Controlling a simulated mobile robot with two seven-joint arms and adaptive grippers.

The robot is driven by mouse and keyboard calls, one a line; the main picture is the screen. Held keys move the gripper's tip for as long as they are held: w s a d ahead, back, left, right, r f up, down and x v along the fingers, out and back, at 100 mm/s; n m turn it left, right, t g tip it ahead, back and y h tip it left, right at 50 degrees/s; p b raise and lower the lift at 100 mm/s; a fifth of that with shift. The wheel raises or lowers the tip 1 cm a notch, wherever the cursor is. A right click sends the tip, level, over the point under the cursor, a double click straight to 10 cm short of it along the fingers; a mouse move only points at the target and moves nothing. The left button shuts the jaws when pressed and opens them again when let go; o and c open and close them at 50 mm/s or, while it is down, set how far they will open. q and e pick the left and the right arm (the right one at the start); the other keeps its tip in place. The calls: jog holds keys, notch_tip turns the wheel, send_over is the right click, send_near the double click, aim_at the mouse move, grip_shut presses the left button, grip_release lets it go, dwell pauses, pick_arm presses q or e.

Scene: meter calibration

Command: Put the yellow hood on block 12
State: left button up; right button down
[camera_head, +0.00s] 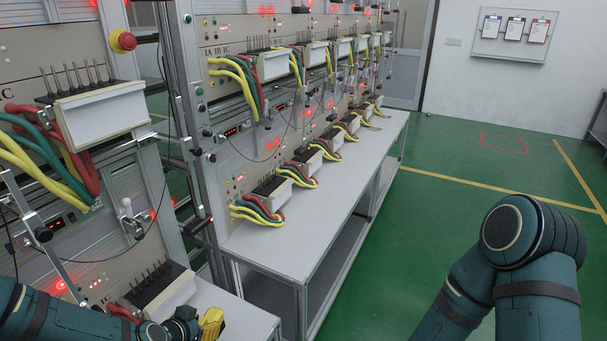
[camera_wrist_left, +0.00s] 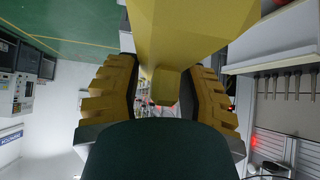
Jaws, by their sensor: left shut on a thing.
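My left gripper (camera_head: 207,325) is at the bottom left of the head view, beside the lower terminal block (camera_head: 158,290) of the near rack. In the left wrist view its two yellow ribbed fingers (camera_wrist_left: 160,88) are shut on the yellow hood (camera_wrist_left: 190,28), a large smooth yellow piece that fills the top middle. The hood cannot be told clearly from the yellow fingers in the head view. No number 12 is readable on any block, so I cannot tell which is block 12. My right gripper is out of view.
A white-fronted block (camera_head: 100,108) with upright pins and thick cables sits higher on the near rack. More blocks with cables line the far rack above a grey bench (camera_head: 300,225). A red emergency button (camera_head: 122,40) juts out. Green floor at right is clear.

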pick_arm(q)
jog(key=w+d+r+n+y, duration=0.3)
jog(key=w+d+r, duration=0.1)
jog(key=d+r, duration=0.15)
jog(key=shift+n, duration=0.4)
jog(key=s+r, duration=0.1)
jog(key=s, duration=0.1)
jog(key=s+d+r, duration=0.1)
jog(key=s, duration=0.1)
jog(key=shift+s+r, duration=0.1)
jog(key=shift+r, duration=0.25)
jog(key=shift+a, duration=0.15)
